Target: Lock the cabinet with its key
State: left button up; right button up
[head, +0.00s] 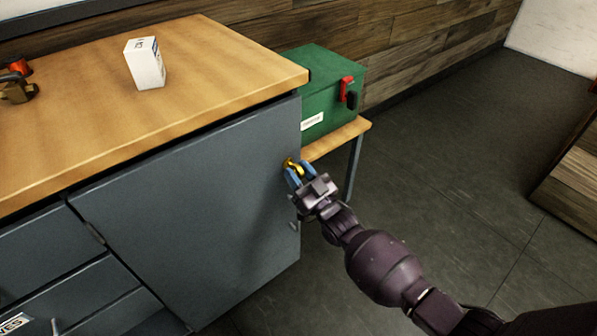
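The grey cabinet's door (195,215) fills the middle of the head view, under a wooden top, and looks shut or nearly so. My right gripper (297,174) is at the door's upper right edge. Its blue fingertips are closed around a small yellow, brass-like key (292,165). The key's tip is against or in the door at the lock; the lock itself is hidden, so I cannot tell how deep it sits. My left gripper is not in view.
A white box (145,63) stands on the wooden top (215,75). A brass-coloured part with a red piece (17,82) is at the far left. A green case (322,90) with a red latch sits on a low side table (345,135). Drawers (50,255) are at lower left.

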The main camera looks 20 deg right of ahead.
dwell(0.3)
jog(key=shift+s+d+f, duration=0.15)
jog(key=shift+s, duration=0.15)
pick_arm(q)
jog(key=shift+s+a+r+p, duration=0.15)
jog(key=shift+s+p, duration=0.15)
jog(key=shift+p, duration=0.3)
pick_arm(e)
jog(key=v, duration=1)
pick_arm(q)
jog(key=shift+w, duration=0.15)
pick_arm(e)
jog(key=shift+s, duration=0.1)
